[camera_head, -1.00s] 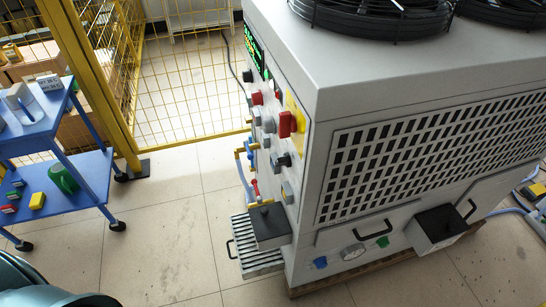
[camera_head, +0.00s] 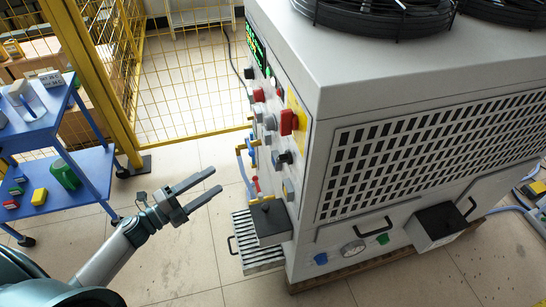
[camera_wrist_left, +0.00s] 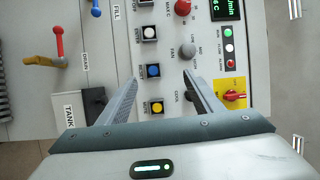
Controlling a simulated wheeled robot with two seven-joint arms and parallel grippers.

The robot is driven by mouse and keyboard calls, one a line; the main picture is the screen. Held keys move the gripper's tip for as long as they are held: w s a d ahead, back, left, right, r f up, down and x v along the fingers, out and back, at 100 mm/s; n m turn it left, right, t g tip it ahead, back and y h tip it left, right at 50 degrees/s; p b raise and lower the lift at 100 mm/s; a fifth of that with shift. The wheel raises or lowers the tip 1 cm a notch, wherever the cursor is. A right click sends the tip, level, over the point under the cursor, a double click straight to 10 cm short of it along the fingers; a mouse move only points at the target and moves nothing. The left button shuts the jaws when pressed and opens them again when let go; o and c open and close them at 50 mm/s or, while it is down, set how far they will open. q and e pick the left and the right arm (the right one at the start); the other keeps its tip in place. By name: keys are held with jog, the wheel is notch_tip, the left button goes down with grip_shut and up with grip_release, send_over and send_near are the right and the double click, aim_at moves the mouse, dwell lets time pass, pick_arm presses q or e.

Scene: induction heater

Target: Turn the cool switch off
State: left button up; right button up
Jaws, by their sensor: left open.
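The heater's control panel (camera_wrist_left: 165,25) fills the top of the left wrist view, turned sideways. A COOL label (camera_wrist_left: 188,97) shows beside my right-hand finger. A grey fan knob (camera_wrist_left: 187,50) is just above that finger's tip. My left gripper (camera_head: 215,181) is open and empty in the head view, to the left of the heater (camera_head: 290,65) and apart from it. It also shows open in the left wrist view (camera_wrist_left: 160,78). My right gripper is not in view.
A red and yellow main switch (camera_wrist_left: 235,96) and square push buttons (camera_wrist_left: 153,71) are close by on the panel. A black-topped box (camera_head: 268,218) juts out low on the heater. A blue cart (camera_head: 85,190) and yellow fence (camera_head: 133,150) stand left. Floor between is clear.

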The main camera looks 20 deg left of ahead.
aim_at(277, 158)
pick_arm(q)
jog(key=s+d+r+m+g+h, duration=0.1)
jog(key=r+m+g+h, duration=0.1)
jog(key=r+m, duration=0.3)
jog(key=s+d+r+m+g+h, duration=0.2)
jog(key=r+m+g, duration=0.1)
jog(key=r+m, duration=0.2)
jog(key=shift+s+m+g+h, duration=0.3)
jog(key=shift+m+h, duration=0.1)
jog(key=shift+m, duration=0.2)
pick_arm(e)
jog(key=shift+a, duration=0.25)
pick_arm(q)
jog(key=shift+r, duration=0.1)
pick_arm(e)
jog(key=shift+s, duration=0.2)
